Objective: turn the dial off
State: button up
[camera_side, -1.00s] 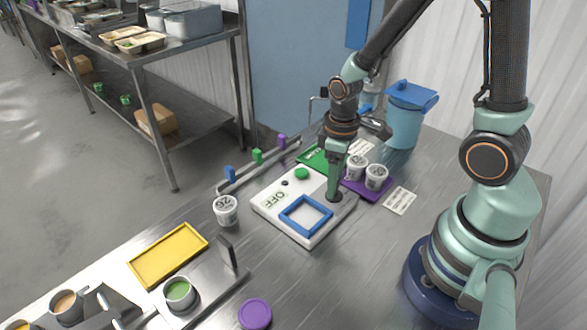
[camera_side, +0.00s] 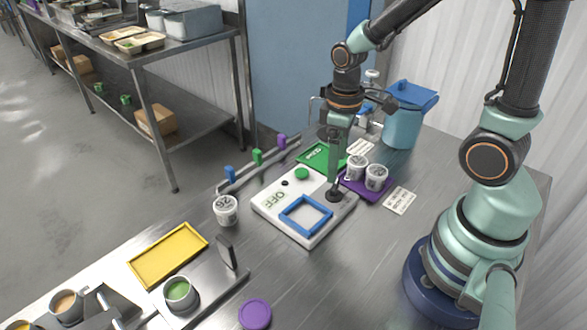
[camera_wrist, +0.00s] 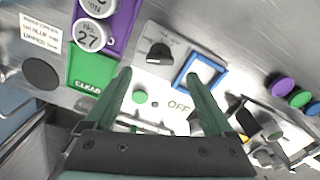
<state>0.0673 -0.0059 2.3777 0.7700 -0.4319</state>
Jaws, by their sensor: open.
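The black dial (camera_side: 334,195) sits on the right corner of a white device (camera_side: 290,230). The dial also shows in the wrist view (camera_wrist: 158,52), with its pointer ridge visible. The device's display reads OFF (camera_side: 274,200); the same letters show in the wrist view (camera_wrist: 179,106). My gripper (camera_side: 333,180) is just above the dial, fingers pointing down. In the wrist view my gripper (camera_wrist: 158,73) has its two green fingers wide apart with nothing between them, and the dial lies beyond the tips, apart from them.
A blue square frame (camera_side: 305,215) and a green button (camera_side: 302,174) are on the device. A purple tray (camera_side: 352,187) with two white weights stands close to its right, and a green mat (camera_side: 313,155) behind. A white cup-shaped weight (camera_side: 226,210) stands left of the device.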

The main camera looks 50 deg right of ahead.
notch_tip(320, 180, up, 7)
jog(key=shift+f, duration=0.2)
dwell(0.3)
notch_tip(320, 180, up, 8)
jog(key=m+t, duration=0.4)
jog(key=t, duration=0.2)
send_over(331, 190)
jog(key=shift+f, duration=0.15)
dwell(0.5)
